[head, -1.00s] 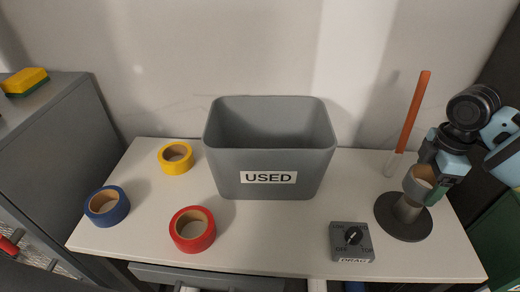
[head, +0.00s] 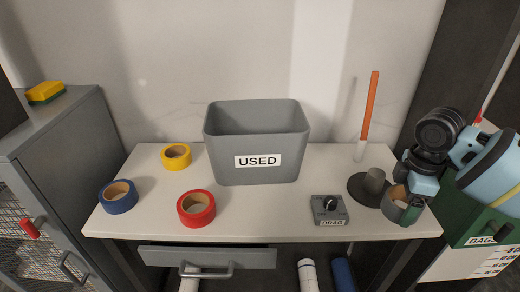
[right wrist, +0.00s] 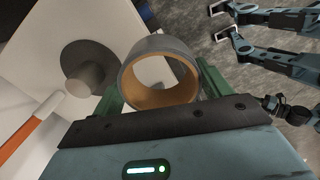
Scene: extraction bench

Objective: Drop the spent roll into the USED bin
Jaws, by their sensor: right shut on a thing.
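The spent roll (head: 393,211) is grey outside with a tan core. My right gripper (head: 405,205) is shut on it, near the bench's right front corner. In the right wrist view the roll (right wrist: 159,58) sits between the green fingers, its open core facing the camera. The dark round stand with a grey peg (head: 375,181) is just left of the roll, apart from it and bare. The grey USED bin (head: 222,165) stands upright at the middle back of the bench, its visible inside empty. My left gripper is not in view.
Blue (head: 118,203), red (head: 187,217) and yellow (head: 168,160) tape rolls lie left of the bin. A DRAG dial box (head: 322,217) sits at the front, between bin and roll. An orange-and-white stick (head: 369,105) stands upright behind the peg. A green BAGS box (head: 470,225) is at right.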

